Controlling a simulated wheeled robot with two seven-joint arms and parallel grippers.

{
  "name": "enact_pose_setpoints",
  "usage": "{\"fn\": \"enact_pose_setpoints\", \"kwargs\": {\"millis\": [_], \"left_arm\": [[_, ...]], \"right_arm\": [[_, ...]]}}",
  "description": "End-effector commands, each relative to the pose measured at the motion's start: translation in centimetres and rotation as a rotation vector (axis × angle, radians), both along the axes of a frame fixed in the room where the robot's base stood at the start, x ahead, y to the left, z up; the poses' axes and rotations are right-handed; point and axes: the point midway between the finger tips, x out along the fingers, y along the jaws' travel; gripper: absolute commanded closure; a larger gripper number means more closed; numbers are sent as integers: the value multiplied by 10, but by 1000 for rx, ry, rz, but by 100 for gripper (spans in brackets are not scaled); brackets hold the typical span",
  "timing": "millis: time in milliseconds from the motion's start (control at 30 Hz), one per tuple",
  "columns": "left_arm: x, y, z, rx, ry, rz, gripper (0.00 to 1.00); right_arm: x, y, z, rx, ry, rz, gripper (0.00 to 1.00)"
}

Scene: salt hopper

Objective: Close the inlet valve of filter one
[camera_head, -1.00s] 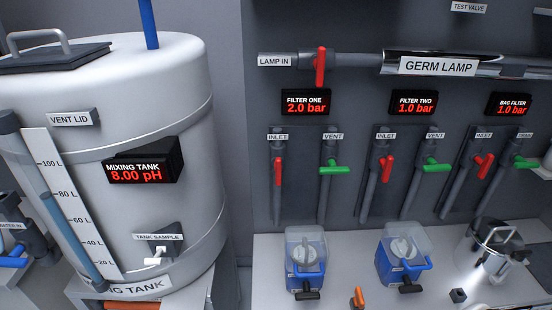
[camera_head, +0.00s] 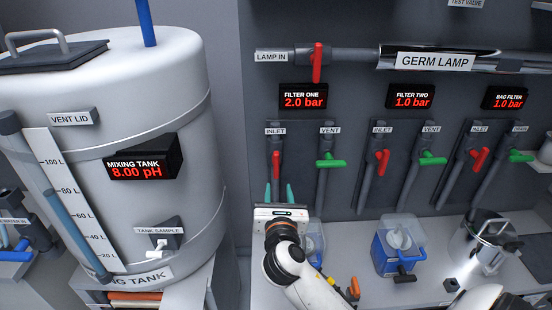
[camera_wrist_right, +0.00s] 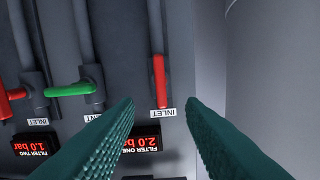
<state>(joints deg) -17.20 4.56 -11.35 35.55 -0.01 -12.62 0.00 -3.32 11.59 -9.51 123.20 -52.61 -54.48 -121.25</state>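The inlet valve of filter one has a red handle (camera_head: 276,165) that stands vertical, in line with its grey pipe, below the INLET label. The filter one display (camera_head: 303,97) above reads 2.0 bar. My right gripper (camera_head: 279,192) is open and empty, just below and in front of the handle, with its teal fingers pointing up. In the right wrist view, which is upside down, the red handle (camera_wrist_right: 160,80) shows beyond and between the two fingers (camera_wrist_right: 160,115), with no visible contact. My left gripper is not in view.
The green vent handle (camera_head: 331,163) of filter one lies horizontal just right. The mixing tank (camera_head: 190,100) fills the left. The filter one housing (camera_head: 316,243) is mostly hidden behind my right arm; another blue housing (camera_head: 385,255) stands on the bench to the right.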

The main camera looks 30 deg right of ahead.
Motion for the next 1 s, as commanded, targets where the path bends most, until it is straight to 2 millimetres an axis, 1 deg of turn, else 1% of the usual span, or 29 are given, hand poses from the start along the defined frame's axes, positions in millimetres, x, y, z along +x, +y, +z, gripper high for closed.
{"fn": "enact_pose_setpoints", "kwargs": {"millis": [33, 100, 267, 500, 700, 833, 1000], "left_arm": [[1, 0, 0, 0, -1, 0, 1], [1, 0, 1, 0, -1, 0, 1], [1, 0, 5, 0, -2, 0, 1], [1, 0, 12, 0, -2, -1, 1], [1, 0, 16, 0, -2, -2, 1], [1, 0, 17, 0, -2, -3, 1], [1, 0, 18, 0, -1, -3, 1]], "right_arm": [[2, 0, 6, -48, 5, 1, 64], [6, -2, 11, -91, 10, 1, 64], [21, -11, 13, -106, 13, 0, 64], [62, -37, 13, -102, 14, -1, 64], [91, -54, 12, -100, 13, 0, 64], [101, -60, 12, -99, 14, 1, 64], [106, -63, 11, -99, 14, 2, 64]]}}
